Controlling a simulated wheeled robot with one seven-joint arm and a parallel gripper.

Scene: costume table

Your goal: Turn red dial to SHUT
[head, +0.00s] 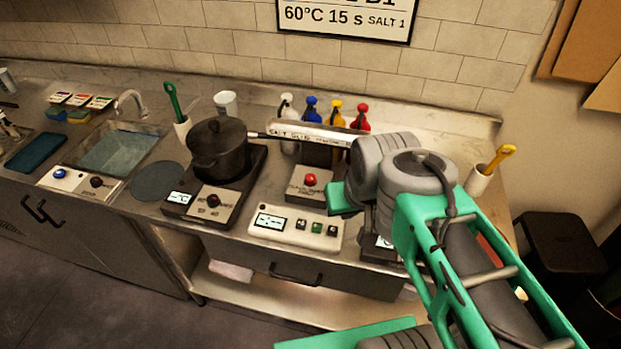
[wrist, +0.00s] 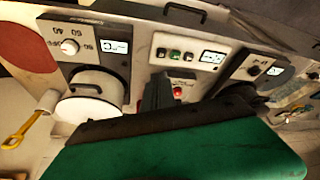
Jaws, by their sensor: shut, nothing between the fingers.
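The red dial (head: 310,180) is a small round knob on top of a low grey box (head: 306,193) in the middle of the counter. The lettering near it is too small to read, so its setting cannot be told. In the wrist view the red dial (wrist: 178,91) shows partly, just beyond and right of the dark fingers. My gripper (wrist: 158,92) is shut and empty, apart from the dial as far as I can tell. In the head view my arm covers most of the gripper; a green part of it (head: 345,198) shows right of the dial.
A panel with coloured buttons (head: 297,229) lies in front of the dial box. A dark pot (head: 218,145) on a hot plate stands left. Bottles with coloured caps (head: 335,113) and a lettered bar stand behind. A pale pot (wrist: 90,97) sits left in the wrist view.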

